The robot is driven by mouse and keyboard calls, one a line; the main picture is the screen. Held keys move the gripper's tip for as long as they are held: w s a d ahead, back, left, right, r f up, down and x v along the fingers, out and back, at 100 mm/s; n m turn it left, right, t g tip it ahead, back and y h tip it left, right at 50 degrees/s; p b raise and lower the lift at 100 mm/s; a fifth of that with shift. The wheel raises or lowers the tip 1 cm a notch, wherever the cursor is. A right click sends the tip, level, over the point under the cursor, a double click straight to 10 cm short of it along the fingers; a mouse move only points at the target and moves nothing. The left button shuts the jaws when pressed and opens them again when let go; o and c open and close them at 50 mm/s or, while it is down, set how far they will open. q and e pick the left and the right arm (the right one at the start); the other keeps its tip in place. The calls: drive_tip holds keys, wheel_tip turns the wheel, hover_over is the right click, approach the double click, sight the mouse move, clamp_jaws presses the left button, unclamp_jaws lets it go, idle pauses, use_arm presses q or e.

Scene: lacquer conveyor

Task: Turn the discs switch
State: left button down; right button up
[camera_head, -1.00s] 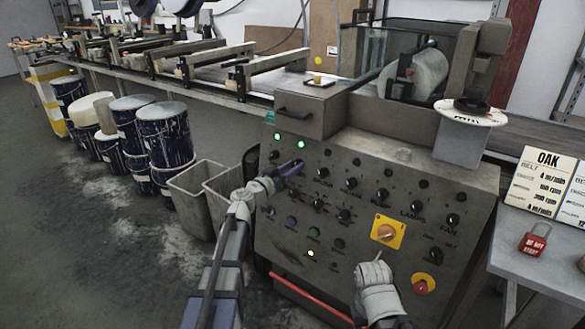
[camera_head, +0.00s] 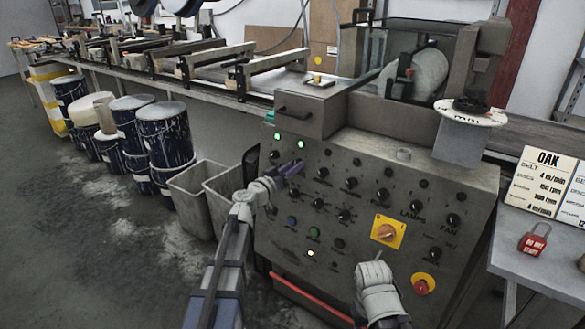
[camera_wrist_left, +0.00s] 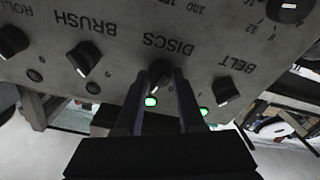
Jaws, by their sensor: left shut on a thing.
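The discs switch (camera_wrist_left: 160,72) is a round black knob under the DISCS label in the left wrist view, where the panel appears upside down. My left gripper (camera_wrist_left: 162,84) has its two dark fingers shut on the knob, one on each side. In the head view, my left gripper (camera_head: 297,166) is at the upper left of the grey control panel (camera_head: 290,255) and hides most of the knob. A pale part of my right arm (camera_head: 378,290) is low in front of the panel; its finger opening cannot be made out.
The belt knob (camera_wrist_left: 226,90) and brush knob (camera_wrist_left: 84,57) flank the discs switch closely. Two green lamps (camera_head: 289,139) are lit above. A yellow-backed rotary switch (camera_head: 388,230) and a red stop button (camera_head: 422,285) are lower right. An OAK settings card (camera_head: 543,180) stands right.

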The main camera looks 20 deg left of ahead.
use_arm(q)
drive_tip(key=n+y, duration=0.1)
drive_tip(key=n, duration=0.4)
drive_tip(key=shift+d+r, duration=0.1)
drive_tip(key=shift+n+y+p, duration=0.8)
drive_tip(key=shift+n, duration=2.2)
drive_tip(key=c, duration=0.5)
unclamp_jaws()
drive_tip(key=shift+s, duration=0.2)
drive_tip(key=v, duration=0.7)
drive_tip(key=shift+s, duration=0.3)
